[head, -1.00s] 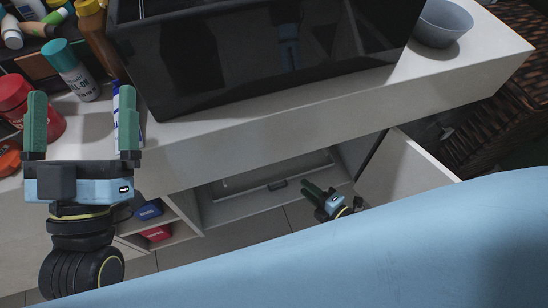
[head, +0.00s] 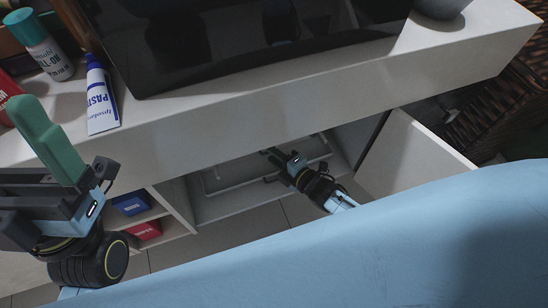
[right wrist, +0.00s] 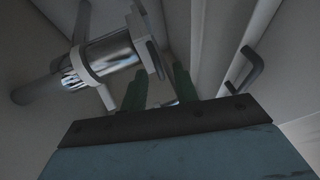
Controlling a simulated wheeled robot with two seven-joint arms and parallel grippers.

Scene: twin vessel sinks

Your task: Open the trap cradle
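In the right wrist view a shiny chrome trap cylinder (right wrist: 105,58) sits inside the cabinet, with a grey pipe leading off to the left. Pale grey cradle bands (right wrist: 82,65) cross it, and a flat bracket (right wrist: 146,45) stands at its right end. My right gripper (right wrist: 158,90) has its two green fingers apart, just below and right of this bracket; contact is unclear. In the head view my right gripper (head: 271,155) reaches into the open cabinet, and the trap is hidden there. My left gripper (head: 45,140) is above the counter's left side; only one finger shows clearly.
A pale cabinet door (head: 410,150) stands open right of my right arm. A dark handle (right wrist: 245,70) is right of the fingers in the wrist view. The counter (head: 200,130) overhangs the cabinet.

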